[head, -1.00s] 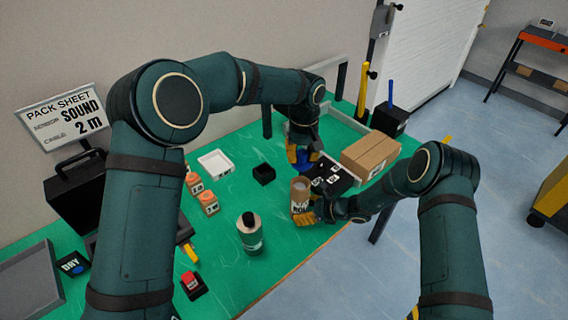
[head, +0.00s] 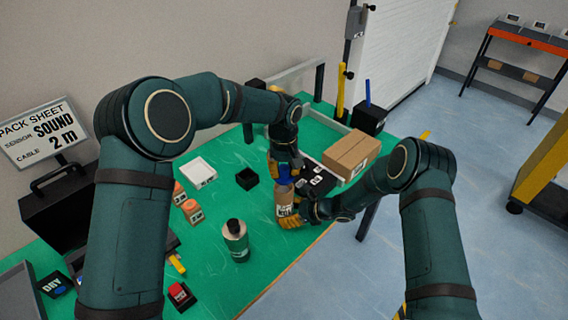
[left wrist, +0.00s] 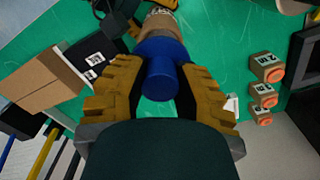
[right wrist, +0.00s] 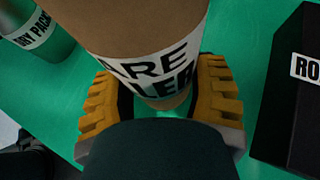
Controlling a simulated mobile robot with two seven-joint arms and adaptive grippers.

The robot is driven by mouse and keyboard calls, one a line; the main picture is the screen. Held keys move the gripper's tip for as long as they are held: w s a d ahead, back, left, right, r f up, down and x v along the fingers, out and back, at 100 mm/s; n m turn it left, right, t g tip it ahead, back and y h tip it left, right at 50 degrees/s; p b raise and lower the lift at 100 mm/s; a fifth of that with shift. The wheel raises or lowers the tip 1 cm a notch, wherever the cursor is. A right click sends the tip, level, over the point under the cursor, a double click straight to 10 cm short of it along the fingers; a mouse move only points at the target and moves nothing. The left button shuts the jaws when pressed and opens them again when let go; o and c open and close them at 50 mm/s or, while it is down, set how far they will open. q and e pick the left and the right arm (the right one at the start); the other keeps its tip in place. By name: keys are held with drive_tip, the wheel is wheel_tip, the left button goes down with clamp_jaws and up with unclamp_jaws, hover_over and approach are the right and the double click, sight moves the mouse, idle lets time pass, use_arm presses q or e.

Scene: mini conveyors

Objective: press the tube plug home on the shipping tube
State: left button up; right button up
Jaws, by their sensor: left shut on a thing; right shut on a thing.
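The blue tube plug (head: 284,179) is in my left gripper (head: 285,165), directly above the upright cardboard shipping tube (head: 285,203). In the left wrist view my left gripper (left wrist: 160,92) is shut around the plug (left wrist: 161,76), with the tube (left wrist: 160,22) beyond it. The plug lines up with the tube's top end and appears to meet it. I cannot tell how far in it sits. My right gripper (head: 292,217) is shut on the tube's lower part. In the right wrist view the labelled tube (right wrist: 150,35) stands between its fingers (right wrist: 160,95).
A dark bottle (head: 236,243) stands left of the tube on the green table (head: 290,262). A black labelled box (head: 318,182) and a cardboard box (head: 350,152) are close on the right.

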sight(284, 179)
use_arm(q)
drive_tip(key=shift+f, duration=0.65)
drive_tip(key=shift+f, duration=1.25)
idle(1.3)
drive_tip(key=o, duration=0.9)
drive_tip(key=shift+o, duration=0.2)
wheel_tip(284, 179, up, 12)
